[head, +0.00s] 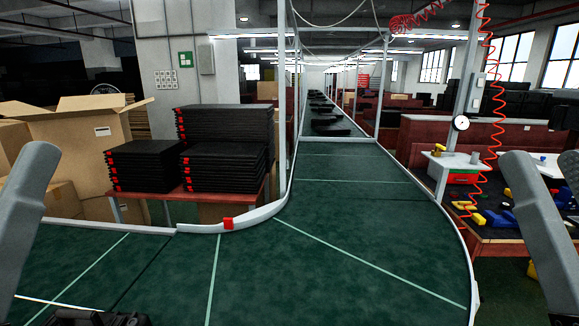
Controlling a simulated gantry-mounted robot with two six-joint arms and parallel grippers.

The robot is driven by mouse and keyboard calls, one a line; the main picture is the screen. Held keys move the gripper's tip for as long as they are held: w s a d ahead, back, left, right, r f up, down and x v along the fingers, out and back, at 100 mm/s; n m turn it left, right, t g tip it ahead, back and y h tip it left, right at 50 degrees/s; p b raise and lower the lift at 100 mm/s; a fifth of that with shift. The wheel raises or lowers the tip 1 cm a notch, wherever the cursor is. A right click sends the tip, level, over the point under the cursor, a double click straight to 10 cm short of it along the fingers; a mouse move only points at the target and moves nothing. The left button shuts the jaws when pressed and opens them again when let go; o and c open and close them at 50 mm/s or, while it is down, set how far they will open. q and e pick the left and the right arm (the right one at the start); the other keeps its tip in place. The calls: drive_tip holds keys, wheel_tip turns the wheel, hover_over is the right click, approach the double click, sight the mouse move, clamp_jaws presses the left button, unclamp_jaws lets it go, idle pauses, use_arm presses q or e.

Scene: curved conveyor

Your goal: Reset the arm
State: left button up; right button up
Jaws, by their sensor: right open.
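My right arm (543,225) shows as a grey link at the right edge, running down out of the picture. Both links stand apart, on either side of the belt. A dark mechanical part (98,318) is cut off by the bottom edge at the left; I cannot tell its fingers apart. I see nothing held.
The green curved conveyor (330,235) is bare nearby; black trays (330,126) lie farther along it. Stacked black trays (225,140) stand on a red table behind the rail. Cardboard boxes (85,145) stand at left. A workbench (490,235) with coloured parts is at right.

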use_arm(q)
wheel_tip(320, 180, down, 6)
drive_tip(key=b, duration=0.4)
use_arm(e)
wheel_tip(320, 180, down, 5)
drive_tip(key=s, duration=0.2)
use_arm(q)
wheel_tip(320, 180, up, 40)
drive_tip(key=p, duration=3.9)
drive_tip(key=shift+f+p, duration=0.15)
drive_tip(key=shift+p, duration=0.25)
use_arm(e)
wheel_tip(320, 180, up, 40)
drive_tip(key=shift+w+a+f+y, duration=0.15)
drive_tip(key=shift+w+a+y, duration=0.05)
drive_tip(key=shift+w+y, duration=0.1)
